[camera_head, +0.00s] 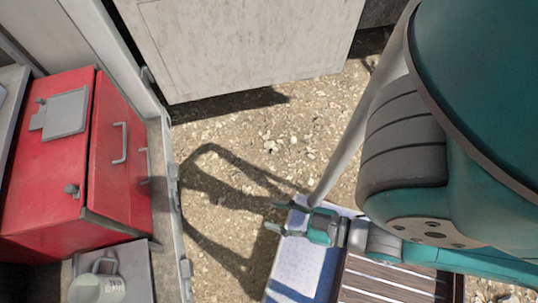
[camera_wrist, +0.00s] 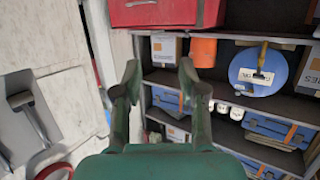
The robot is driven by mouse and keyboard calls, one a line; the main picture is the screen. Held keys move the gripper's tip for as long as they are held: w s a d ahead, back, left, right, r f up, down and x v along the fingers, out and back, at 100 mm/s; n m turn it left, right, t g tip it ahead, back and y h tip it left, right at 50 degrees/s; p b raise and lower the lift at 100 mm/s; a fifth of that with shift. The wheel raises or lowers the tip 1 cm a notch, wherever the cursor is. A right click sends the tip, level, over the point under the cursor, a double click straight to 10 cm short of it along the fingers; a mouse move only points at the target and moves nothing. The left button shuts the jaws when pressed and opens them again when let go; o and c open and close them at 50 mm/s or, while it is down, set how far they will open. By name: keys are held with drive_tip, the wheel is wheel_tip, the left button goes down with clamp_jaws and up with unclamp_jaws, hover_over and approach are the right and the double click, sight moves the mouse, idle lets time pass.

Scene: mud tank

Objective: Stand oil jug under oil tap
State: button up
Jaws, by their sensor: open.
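A pale grey jug (camera_head: 84,288) with a loop handle stands on a grey tray (camera_head: 138,273) at the lower left of the head view, below a red metal cabinet. It looks like the oil jug. No oil tap can be made out for certain; a small grey fitting (camera_head: 71,190) sits on the red cabinet. My gripper (camera_head: 276,216) is open and empty, to the right of the cabinet and jug and well apart from both. In the wrist view, my gripper (camera_wrist: 159,72) points at shelves with nothing between its fingers.
The red cabinet (camera_head: 125,150) has handles on its front. A metal frame edge (camera_head: 183,230) lies between it and the gravel ground (camera_head: 290,135). The wrist view shows shelves with an orange container (camera_wrist: 203,52), a blue round object (camera_wrist: 248,72) and blue boxes (camera_wrist: 270,128).

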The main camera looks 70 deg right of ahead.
drive_tip(key=n+t+y, duration=0.2)
drive_tip(key=n+y, duration=0.2)
drive_tip(key=y, duration=0.3)
approach(107, 258)
drive_tip(key=shift+x, duration=5.4)
clamp_jaws()
